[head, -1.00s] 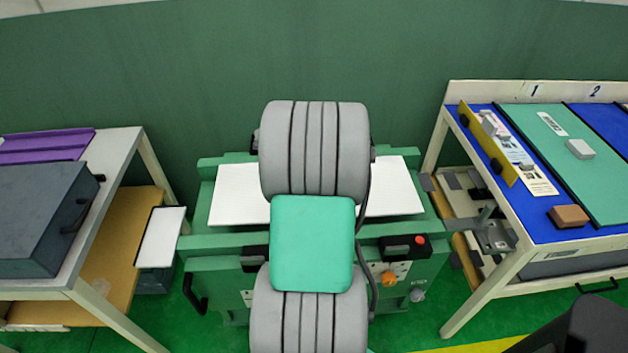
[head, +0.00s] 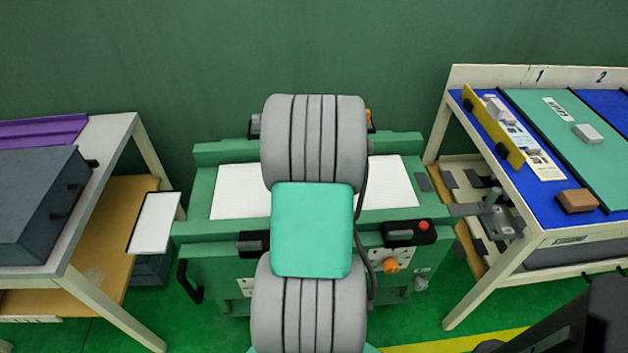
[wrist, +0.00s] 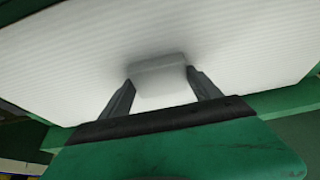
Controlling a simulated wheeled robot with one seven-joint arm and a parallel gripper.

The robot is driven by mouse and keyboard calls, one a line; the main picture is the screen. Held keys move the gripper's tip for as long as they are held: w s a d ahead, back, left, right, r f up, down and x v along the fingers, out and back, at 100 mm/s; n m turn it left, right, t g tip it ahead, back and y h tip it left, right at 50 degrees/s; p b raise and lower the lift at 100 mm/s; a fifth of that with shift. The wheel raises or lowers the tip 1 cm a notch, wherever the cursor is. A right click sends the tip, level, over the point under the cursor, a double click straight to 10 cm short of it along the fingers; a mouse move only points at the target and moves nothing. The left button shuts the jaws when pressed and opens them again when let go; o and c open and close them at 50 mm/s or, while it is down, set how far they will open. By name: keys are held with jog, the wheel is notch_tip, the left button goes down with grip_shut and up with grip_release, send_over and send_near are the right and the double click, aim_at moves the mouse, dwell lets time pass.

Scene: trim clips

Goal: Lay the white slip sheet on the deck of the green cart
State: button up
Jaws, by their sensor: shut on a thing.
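The white slip sheet (head: 240,188) lies flat over the deck area of the green cart (head: 222,152), between its rear and front rails. My arm hides the sheet's middle in the head view. In the wrist view, the ribbed white sheet (wrist: 60,65) fills most of the picture. My gripper (wrist: 160,82) is shut on a pale block-like grip on the sheet, one dark finger on each side. The head view hides my gripper behind my arm. I cannot tell whether the sheet touches the deck.
A left table (head: 112,140) carries a dark case (head: 35,205). A white panel (head: 155,222) sits between that table and the cart. At right, a bench (head: 478,215) with blue and green mats stands close to the cart. The cart's front has a red button (head: 423,225).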

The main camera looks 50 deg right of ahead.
jog(key=shift+f+b, duration=0.4)
jog(key=shift+f, duration=0.15)
jog(key=o, duration=1.7)
jog(key=p+v, duration=0.1)
jog(key=v, duration=0.7)
jog(key=w+a+r+n+p, duration=0.25)
jog(key=w+a+r, duration=0.3)
jog(key=a, duration=0.35)
jog(key=s+a+r+n+y+p, duration=0.1)
jog(key=a+r+n+p, duration=0.2)
jog(key=a, duration=1.1)
jog(key=s+a+r+n+y+p, duration=0.2)
jog(key=a+r+n+p, duration=0.2)
jog(key=a+r, duration=0.6)
jog(key=a+p, duration=0.1)
jog(key=a, duration=0.3)
jog(key=shift+s+a+p, duration=0.25)
jog(key=shift+s+p, duration=0.05)
jog(key=shift+s, duration=0.05)
